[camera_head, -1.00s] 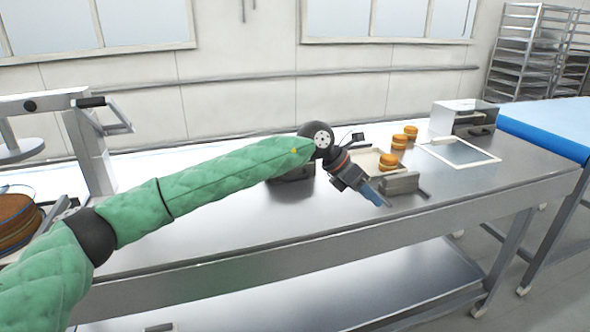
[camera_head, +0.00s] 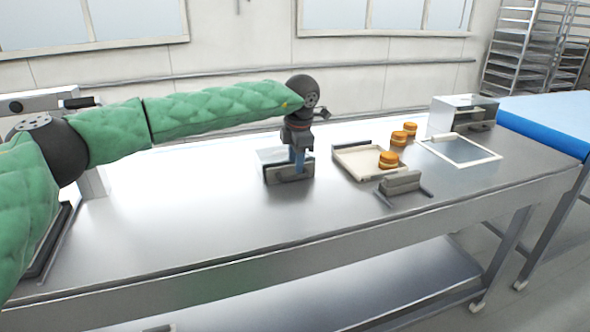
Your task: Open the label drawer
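A small dark grey box-like unit (camera_head: 272,175) with a pale top sits on the steel table, with a bar along its front; it may be the label drawer, but no label can be read. My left gripper (camera_head: 298,168) points down at its front, its blue fingers overlapping the bar. Contact and finger gap are too small to tell. A metal box with a handle-like front (camera_head: 458,118) stands at the back right and could also be a drawer unit. My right gripper is out of view.
Right of my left gripper are a shallow beige tray (camera_head: 352,158), a filled round (camera_head: 388,160) at it, two more rounds (camera_head: 399,139) behind, and a grey block with prongs (camera_head: 402,182). A white-framed panel (camera_head: 486,157) lies farther right.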

